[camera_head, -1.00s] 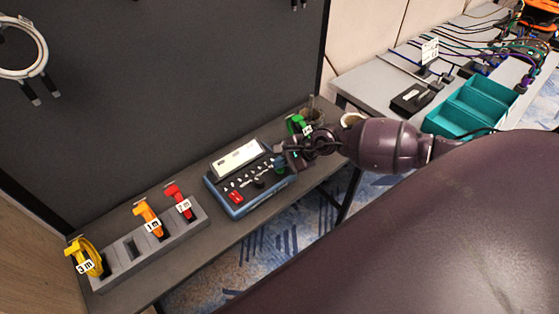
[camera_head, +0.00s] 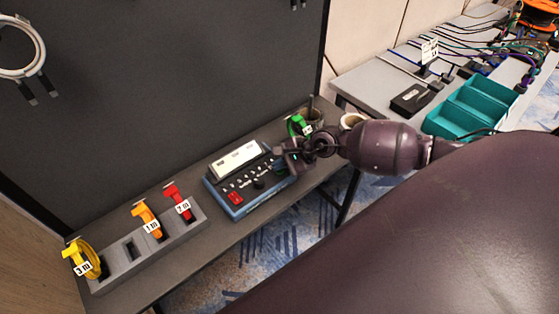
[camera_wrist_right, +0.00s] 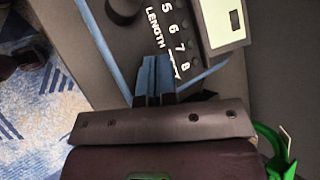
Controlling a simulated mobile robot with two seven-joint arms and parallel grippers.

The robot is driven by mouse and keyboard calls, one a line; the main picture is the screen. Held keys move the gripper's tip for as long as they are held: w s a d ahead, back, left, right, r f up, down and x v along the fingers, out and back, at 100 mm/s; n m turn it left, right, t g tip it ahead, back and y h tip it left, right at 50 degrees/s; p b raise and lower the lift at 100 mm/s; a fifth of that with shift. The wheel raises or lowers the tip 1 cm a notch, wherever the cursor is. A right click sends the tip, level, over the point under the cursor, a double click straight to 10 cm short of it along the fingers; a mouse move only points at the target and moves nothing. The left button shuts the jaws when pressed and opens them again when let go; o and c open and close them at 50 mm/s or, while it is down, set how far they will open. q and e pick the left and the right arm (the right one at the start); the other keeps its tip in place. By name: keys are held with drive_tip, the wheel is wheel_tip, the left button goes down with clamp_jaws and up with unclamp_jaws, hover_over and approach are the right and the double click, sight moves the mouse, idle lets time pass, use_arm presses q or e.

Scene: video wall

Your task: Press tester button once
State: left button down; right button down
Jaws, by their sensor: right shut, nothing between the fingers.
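The tester is a blue-edged box with a dark top face (camera_head: 222,190) on the narrow dark bench. It has a pale screen (camera_head: 238,160), a red button (camera_head: 235,198), a black knob and small labelled keys. My right gripper (camera_head: 278,163) is over the tester's right end. In the right wrist view its blue fingertips (camera_wrist_right: 155,75) are shut together with nothing between them, at the tester's edge beside the printed "LENGTH" and numbers "5" to "8". The black knob (camera_wrist_right: 123,8) is at the top of that view. Whether the fingertips touch the tester is unclear. My left gripper is out of view.
A grey holder (camera_head: 125,272) with yellow, orange and red labelled cables is left of the tester. A green cable item (camera_head: 299,124) and a dark cup stand just behind my right gripper. Teal bins (camera_head: 470,108) and a black box sit on the side table. A dark panel rises behind.

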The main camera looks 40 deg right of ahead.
sight(280, 172)
drive_tip(key=shift+f, duration=0.15)
idle(0.5)
drive_tip(key=shift+r+p, duration=0.5)
drive_tip(key=shift+r, duration=0.35)
drive_tip(key=shift+r+p, duration=0.75)
drive_tip(key=shift+r, duration=0.4)
drive_tip(key=shift+r+p, duration=0.95)
drive_tip(key=shift+r, duration=0.45)
drive_tip(key=shift+f, duration=0.1)
